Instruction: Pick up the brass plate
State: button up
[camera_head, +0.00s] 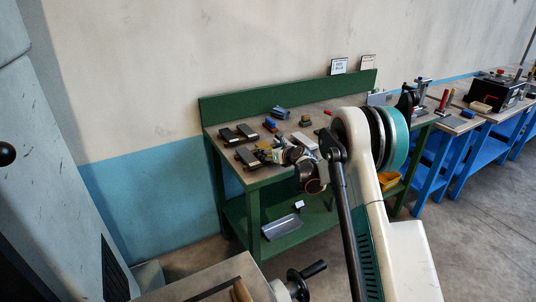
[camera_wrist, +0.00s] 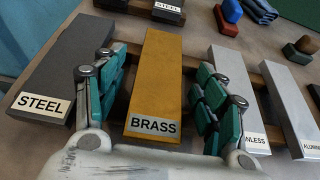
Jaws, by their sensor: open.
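The brass plate (camera_wrist: 158,75) is a golden-brown slab with a label reading BRASS, in the middle of the wrist view. My gripper (camera_wrist: 162,95) is open, with one teal finger on each side of the plate. I cannot tell how far down the fingers reach or whether they touch it. In the head view my gripper (camera_head: 268,151) is small, low over the green workbench (camera_head: 262,183), and the brass plate is mostly hidden there.
A dark STEEL plate (camera_wrist: 65,65) lies left of the brass one. A pale plate with a partly hidden label (camera_wrist: 232,80) and an aluminium plate (camera_wrist: 287,100) lie to the right. Small blue and red blocks (camera_wrist: 228,15) and a folded blue cloth (camera_wrist: 262,11) sit behind.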

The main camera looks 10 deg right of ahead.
jog(key=shift+c, duration=0.2)
grip_shut()
jog(key=shift+r, duration=0.1)
